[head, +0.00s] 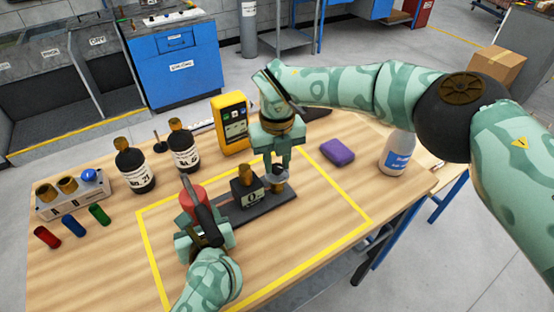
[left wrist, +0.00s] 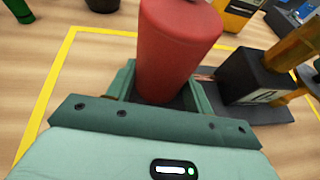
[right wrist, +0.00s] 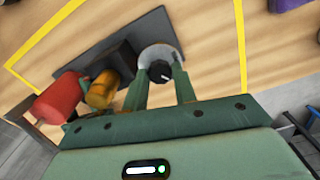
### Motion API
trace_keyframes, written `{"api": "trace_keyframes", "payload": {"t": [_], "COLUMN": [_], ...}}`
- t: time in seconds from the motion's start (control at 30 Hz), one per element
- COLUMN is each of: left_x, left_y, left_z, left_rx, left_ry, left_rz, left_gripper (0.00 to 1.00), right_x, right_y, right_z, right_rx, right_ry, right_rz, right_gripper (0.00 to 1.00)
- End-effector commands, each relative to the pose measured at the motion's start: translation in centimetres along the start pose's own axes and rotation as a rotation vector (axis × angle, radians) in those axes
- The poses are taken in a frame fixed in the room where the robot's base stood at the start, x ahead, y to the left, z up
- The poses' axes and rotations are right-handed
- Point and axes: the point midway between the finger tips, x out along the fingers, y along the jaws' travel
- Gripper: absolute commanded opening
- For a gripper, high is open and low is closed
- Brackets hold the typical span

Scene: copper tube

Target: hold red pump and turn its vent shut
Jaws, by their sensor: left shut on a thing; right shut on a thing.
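The red pump (head: 193,196) is a red cylinder at the left end of a dark base plate (head: 240,212) on the wooden table. My left gripper (head: 205,238) is shut on it, with a jaw on each side in the left wrist view (left wrist: 178,45). The vent (head: 280,180) is at the plate's right end. In the right wrist view it is a silver disc with a black knob (right wrist: 160,71) bearing a white mark. My right gripper (head: 280,163) comes from above and is shut on the knob. A black block with brass top (head: 247,190) stands between pump and vent.
A yellow line (head: 312,252) frames the work area. Two dark bottles (head: 134,170), a yellow meter (head: 231,122), a purple block (head: 337,152) and a white bottle (head: 397,153) stand around it. A rack (head: 72,198) and coloured cylinders lie left. The front right inside the line is clear.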

Motion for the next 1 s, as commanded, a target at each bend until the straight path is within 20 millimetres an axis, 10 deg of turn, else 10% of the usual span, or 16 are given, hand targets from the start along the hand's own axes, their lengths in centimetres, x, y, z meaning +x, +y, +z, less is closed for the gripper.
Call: {"api": "trace_keyframes", "payload": {"t": [0.77, 0.8, 0.83, 1.0], "left_x": [0.03, 0.03, 0.03, 0.03], "left_y": [0.05, 0.05, 0.05, 0.05], "left_z": [-0.03, -0.03, -0.03, -0.04], "left_rx": [0.001, 0.001, 0.001, 0.001], "left_ry": [0.001, 0.001, 0.001, 0.001], "left_rz": [0.002, 0.002, 0.002, 0.002], "left_gripper": [0.0, 0.0, 0.0, 0.0], "right_x": [-0.07, -0.07, -0.07, -0.04], "right_y": [-0.11, -0.1, -0.1, -0.06], "right_z": [0.07, 0.06, 0.06, 0.03], "right_rx": [0.122, 0.122, 0.121, 0.121], "right_ry": [-0.002, -0.002, -0.002, -0.001], "right_rz": [-0.001, -0.001, -0.001, 0.0], "right_gripper": [0.05, 0.39, 0.47, 0.49]}}
